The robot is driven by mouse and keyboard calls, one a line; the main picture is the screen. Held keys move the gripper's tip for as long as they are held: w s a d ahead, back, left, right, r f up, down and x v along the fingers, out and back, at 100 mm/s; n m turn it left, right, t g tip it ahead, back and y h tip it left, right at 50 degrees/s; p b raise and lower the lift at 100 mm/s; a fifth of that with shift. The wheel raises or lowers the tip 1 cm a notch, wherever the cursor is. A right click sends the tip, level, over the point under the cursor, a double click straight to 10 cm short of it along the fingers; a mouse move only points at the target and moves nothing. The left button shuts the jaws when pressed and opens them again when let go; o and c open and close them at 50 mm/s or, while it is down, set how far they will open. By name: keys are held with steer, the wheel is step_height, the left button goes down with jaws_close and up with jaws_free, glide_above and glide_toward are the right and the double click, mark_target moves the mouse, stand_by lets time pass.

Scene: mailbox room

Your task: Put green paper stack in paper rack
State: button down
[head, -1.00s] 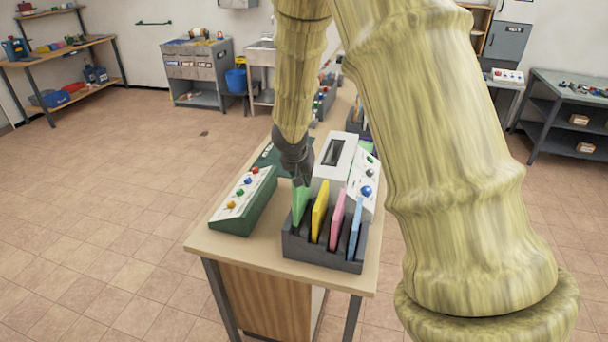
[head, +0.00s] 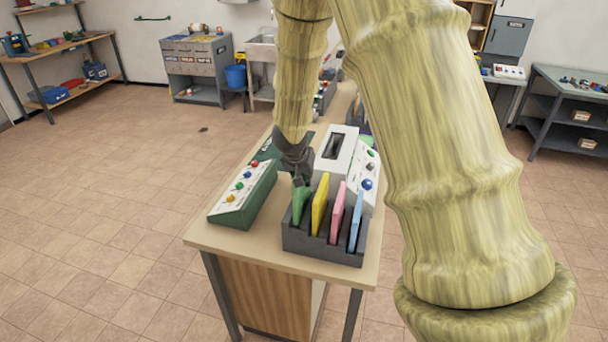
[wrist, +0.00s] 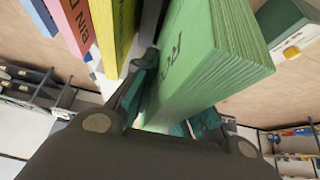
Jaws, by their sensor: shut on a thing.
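The green paper stack (head: 300,205) stands in the left end of the dark grey paper rack (head: 322,248). Its lower part is hidden by the rack, and I cannot tell whether it touches the slot bottom. My gripper (head: 299,178) comes down from above and is shut on the stack's upper end. In the wrist view the green stack (wrist: 215,55) fills the space beside a gripper finger, with printed letters on its face. Yellow (head: 320,205), pink (head: 338,212) and blue (head: 356,222) stacks stand in the slots to its right.
A green sloped button panel (head: 243,197) stands left of the rack. A white box with a dark slot (head: 335,148) and another button panel (head: 370,170) stand behind it. The wooden table's (head: 230,247) front left corner is bare.

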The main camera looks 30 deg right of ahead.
steer(key=shift+f+b, duration=1.05)
steer(key=shift+f, duration=0.8)
steer(key=c, duration=1.4)
jaws_free()
steer(key=shift+o, duration=0.2)
steer(key=shift+r+p, duration=3.55)
steer(key=shift+p, duration=0.9)
steer(key=shift+d, duration=0.1)
